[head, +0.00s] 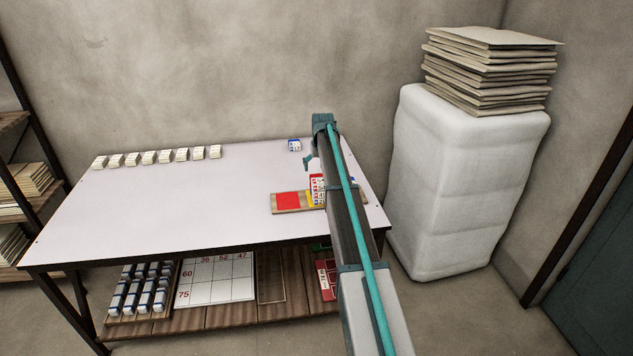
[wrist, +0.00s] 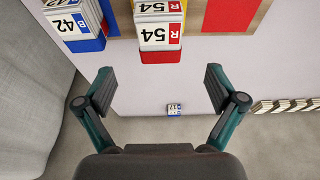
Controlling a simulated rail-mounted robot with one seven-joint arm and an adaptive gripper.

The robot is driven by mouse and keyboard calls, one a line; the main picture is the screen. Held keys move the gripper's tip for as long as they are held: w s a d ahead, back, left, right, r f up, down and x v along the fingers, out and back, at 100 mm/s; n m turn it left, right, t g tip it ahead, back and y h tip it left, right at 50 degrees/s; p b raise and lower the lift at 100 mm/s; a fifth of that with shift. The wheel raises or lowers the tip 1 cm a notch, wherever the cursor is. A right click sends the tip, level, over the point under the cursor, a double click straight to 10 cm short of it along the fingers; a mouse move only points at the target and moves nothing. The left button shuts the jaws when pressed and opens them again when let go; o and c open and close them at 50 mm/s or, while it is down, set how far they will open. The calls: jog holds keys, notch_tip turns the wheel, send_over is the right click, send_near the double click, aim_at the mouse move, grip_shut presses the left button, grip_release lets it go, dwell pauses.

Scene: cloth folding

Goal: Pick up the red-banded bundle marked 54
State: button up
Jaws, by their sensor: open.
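The red-banded bundle marked 54 (wrist: 160,38) is at the top centre of the wrist view. It is white with a red band at its lower end, and 54 and R show twice on it, upside down. In the head view its red and white side (head: 317,184) shows beside my arm, partly hidden. My gripper (wrist: 160,85) is open and empty, its two teal fingers spread on either side below the bundle in the picture, apart from it. In the head view one finger shows left of the arm; the rest is hidden.
A blue-banded bundle marked 42 (wrist: 72,25) stands close left of it in the wrist view. A wooden board with a red square (head: 288,201) lies beside it. A small blue-banded bundle (head: 294,145) and a row of white bundles (head: 148,158) sit farther back.

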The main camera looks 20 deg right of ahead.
aim_at(318, 179)
jog(key=p+x, duration=0.2)
jog(key=x, duration=0.4)
jog(key=shift+f, duration=0.45)
jog(key=shift+f, duration=0.25)
dwell(0.4)
jog(key=c, duration=1.2)
